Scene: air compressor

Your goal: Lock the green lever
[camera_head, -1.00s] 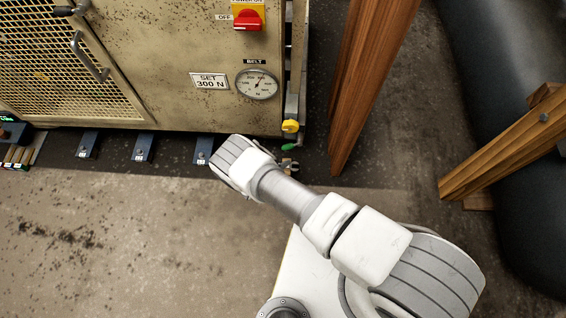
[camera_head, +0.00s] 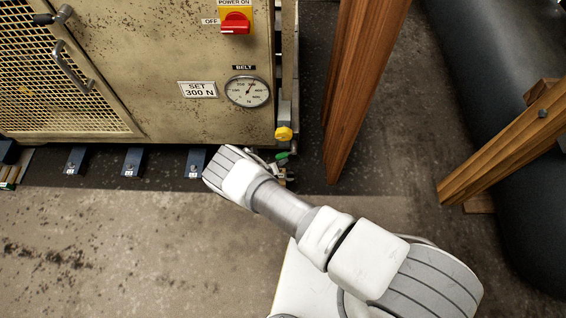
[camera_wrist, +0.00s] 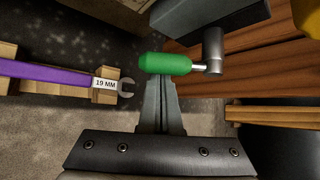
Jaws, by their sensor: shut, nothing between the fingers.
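The green lever (camera_wrist: 166,64) lies across the upper middle of the wrist view, its green grip joined on the right to a grey metal fitting (camera_wrist: 213,52). In the head view the green lever (camera_head: 282,155) is a small green spot below the yellow knob at the machine's lower right corner. My gripper (camera_wrist: 163,82) is shut and empty in the wrist view. Its fingertips are right at the lever's grip in the picture; I cannot tell whether they touch it. In the head view my arm's wrist hides the fingers.
A purple wrench (camera_wrist: 50,72) marked 19 MM rests on wooden blocks to the left. The yellow knob (camera_head: 284,133) sits above the lever. A wooden post (camera_head: 355,90) stands close on the right.

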